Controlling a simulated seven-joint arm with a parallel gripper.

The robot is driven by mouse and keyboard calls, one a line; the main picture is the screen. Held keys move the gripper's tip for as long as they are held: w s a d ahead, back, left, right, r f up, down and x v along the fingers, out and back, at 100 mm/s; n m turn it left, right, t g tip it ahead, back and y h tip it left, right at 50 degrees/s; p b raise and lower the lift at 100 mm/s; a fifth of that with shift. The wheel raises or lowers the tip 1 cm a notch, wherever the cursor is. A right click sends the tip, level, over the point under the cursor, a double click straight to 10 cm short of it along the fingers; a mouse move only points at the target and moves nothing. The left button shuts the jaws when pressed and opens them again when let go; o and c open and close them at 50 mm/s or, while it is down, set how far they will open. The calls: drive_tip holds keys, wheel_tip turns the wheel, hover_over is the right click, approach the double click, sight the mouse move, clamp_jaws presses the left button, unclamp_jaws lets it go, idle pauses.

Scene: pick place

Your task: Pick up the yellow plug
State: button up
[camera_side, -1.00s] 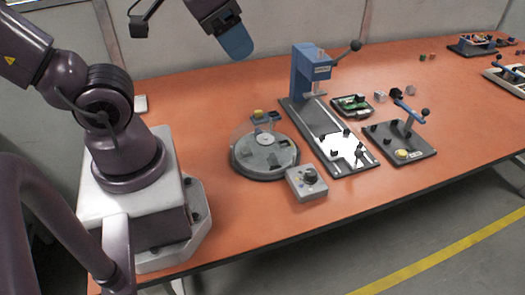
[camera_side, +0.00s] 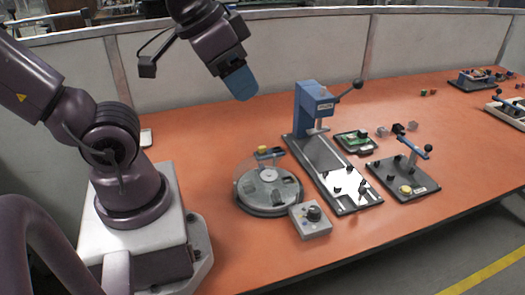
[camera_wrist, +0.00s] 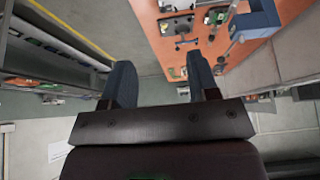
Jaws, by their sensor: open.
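Two small yellow pieces show in the side view, and I cannot tell for sure which is the plug. One yellow piece (camera_side: 263,149) sits on a small blue holder at the back of the round grey fixture (camera_side: 268,192). The other yellow piece (camera_side: 405,189) lies on the dark plate (camera_side: 424,184) with the lever clamp at the right. My gripper (camera_side: 240,86) hangs high above the table, up and left of the round fixture, tilted and empty. In the wrist view my gripper (camera_wrist: 160,82) shows its two blue fingers wide apart with nothing between them.
A blue lever press (camera_side: 313,108) stands mid-table behind its base plate. A grey knob box (camera_side: 311,220) sits in front of the round fixture. A green circuit board (camera_side: 355,141) and small cubes lie right of the press. The orange table (camera_side: 230,130) is bare below my gripper.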

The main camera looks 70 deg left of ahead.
drive_tip(key=shift+a, duration=0.1)
idle(0.3)
drive_tip(key=n+g+y, duration=0.1)
drive_tip(key=n+g, duration=0.5)
drive_tip(key=n, duration=1.2)
approach(262, 147)
drive_tip(key=f, duration=0.4)
drive_tip(key=shift+s+d, duration=0.1)
drive_tip(key=shift+d, duration=0.1)
drive_tip(key=shift+a+f, duration=0.2)
drive_tip(key=shift+f, duration=0.7)
drive_tip(key=shift+a+f, duration=0.2)
drive_tip(key=shift+f, duration=0.65)
drive_tip(key=shift+a+f, duration=0.2)
drive_tip(key=shift+f, duration=0.7)
drive_tip(key=shift+c, duration=0.3)
drive_tip(key=c, duration=0.9)
